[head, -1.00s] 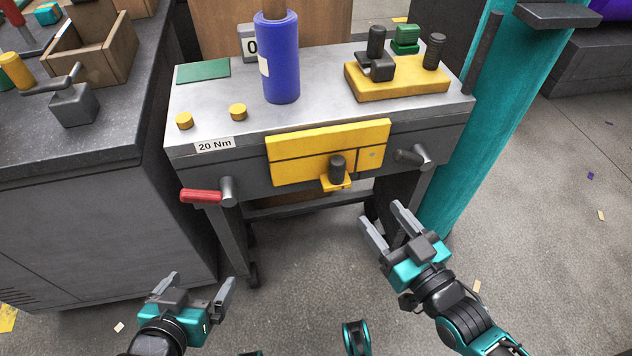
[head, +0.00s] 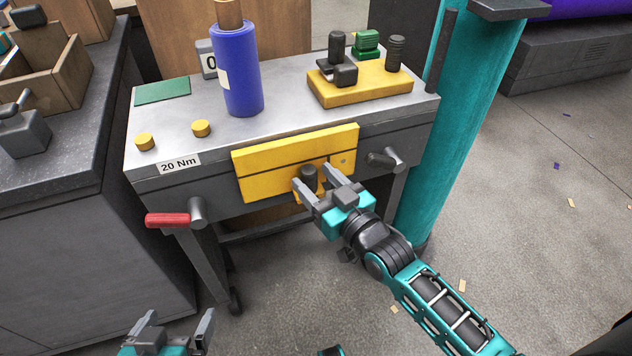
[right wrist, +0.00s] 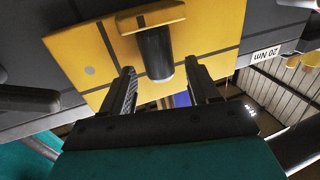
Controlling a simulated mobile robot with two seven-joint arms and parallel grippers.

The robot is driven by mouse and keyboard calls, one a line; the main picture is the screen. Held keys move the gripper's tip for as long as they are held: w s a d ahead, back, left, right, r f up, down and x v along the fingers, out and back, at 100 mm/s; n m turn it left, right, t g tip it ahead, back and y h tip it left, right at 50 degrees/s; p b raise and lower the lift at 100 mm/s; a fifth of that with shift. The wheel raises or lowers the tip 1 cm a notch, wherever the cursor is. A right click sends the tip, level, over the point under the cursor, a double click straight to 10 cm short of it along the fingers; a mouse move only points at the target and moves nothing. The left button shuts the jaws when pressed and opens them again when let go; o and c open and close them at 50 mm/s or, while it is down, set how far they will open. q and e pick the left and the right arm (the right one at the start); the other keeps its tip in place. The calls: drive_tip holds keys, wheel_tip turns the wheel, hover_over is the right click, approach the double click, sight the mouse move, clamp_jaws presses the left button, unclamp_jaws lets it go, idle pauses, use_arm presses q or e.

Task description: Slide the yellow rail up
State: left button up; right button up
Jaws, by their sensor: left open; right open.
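The yellow rail panel (head: 270,165) is fixed on the front of the grey workbench, with dark grooves across it. A dark cylindrical knob (head: 310,176) stands out from a small yellow tab low on the panel. My right gripper (head: 316,182) is open, its fingers on either side of the knob. In the right wrist view the knob (right wrist: 155,52) points between the open fingers (right wrist: 163,88), with gaps visible on both sides. The yellow tab (right wrist: 150,17) is at the knob's base. My left gripper (head: 172,330) is open and empty, low at the left over the floor.
A red-handled lever (head: 168,219) and a dark handle (head: 382,160) stick out from the bench front on either side of the panel. A blue roll (head: 238,75) and a yellow block (head: 360,85) stand on top. A teal column (head: 470,100) rises at the right.

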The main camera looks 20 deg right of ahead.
drive_tip(key=shift+w+a, duration=0.1)
drive_tip(key=shift+w, duration=0.15)
drive_tip(key=shift+c, duration=0.2)
clamp_jaws()
idle(0.3)
